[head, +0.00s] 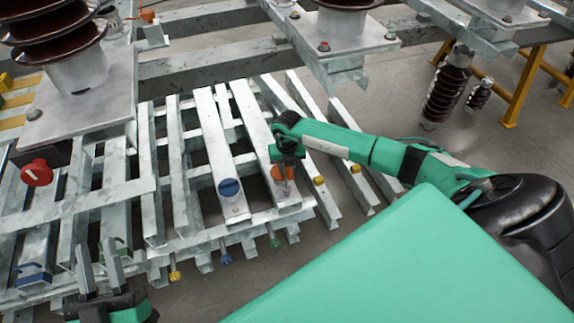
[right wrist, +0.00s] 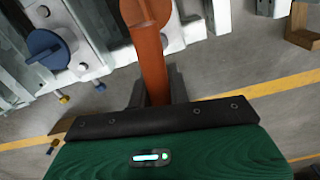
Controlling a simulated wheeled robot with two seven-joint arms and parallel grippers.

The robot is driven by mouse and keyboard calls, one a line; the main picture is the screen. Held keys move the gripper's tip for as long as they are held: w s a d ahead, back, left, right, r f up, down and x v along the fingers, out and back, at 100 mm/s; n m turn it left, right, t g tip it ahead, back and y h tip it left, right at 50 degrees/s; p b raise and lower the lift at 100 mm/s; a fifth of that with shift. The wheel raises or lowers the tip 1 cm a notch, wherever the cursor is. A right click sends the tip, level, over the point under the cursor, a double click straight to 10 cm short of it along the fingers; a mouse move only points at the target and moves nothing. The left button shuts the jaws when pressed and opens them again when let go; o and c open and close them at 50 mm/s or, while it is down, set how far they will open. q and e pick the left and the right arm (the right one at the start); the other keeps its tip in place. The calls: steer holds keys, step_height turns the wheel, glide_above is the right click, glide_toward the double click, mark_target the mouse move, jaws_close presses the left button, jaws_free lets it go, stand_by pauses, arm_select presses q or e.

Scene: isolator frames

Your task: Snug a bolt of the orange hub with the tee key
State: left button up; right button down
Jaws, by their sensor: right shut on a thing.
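The orange hub (head: 277,173) is a round disc on a pale metal beam near the middle of the head view. Part of its disc shows at the top of the right wrist view (right wrist: 175,35). My right gripper (head: 287,160) is over it, shut on an orange rod (right wrist: 152,75) that appears to be the tee key. The rod reaches up to a wider end in front of the hub. Whether it touches a bolt is hidden. My left gripper (head: 98,264) is open and empty at the lower left, its fingers apart and pointing up.
A blue hub (head: 229,187) sits on the beam to the left, with pale bolt heads (right wrist: 81,67) near it. Yellow, blue and green-ended pins (head: 225,257) stick out at the front edge. A red knob (head: 37,173) and brown insulators (head: 447,86) stand farther off.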

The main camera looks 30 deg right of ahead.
steer(key=shift+r+p, duration=0.3)
steer(key=shift+r, duration=0.15)
steer(key=shift+r+p, duration=0.35)
steer(key=shift+r, duration=0.1)
steer(key=shift+r+p, duration=0.45)
steer(key=shift+r, duration=0.35)
steer(key=shift+r+p, duration=0.2)
steer(key=shift+p, duration=0.25)
steer(key=shift+r+p, duration=0.5)
steer(key=shift+r, duration=0.1)
arm_select(q)
steer(key=s+d+f+g+y, duration=0.1)
steer(key=s+f+g, duration=0.1)
steer(key=f+g, duration=0.3)
steer(key=s+d+f+g+y, duration=0.1)
steer(key=s+f+g, duration=0.1)
steer(key=f+g, duration=0.4)
steer(key=shift+s+f+m, duration=0.2)
steer(key=shift+f+m, duration=0.1)
steer(key=shift+f, duration=2)
arm_select(e)
steer(key=shift+r, duration=0.3)
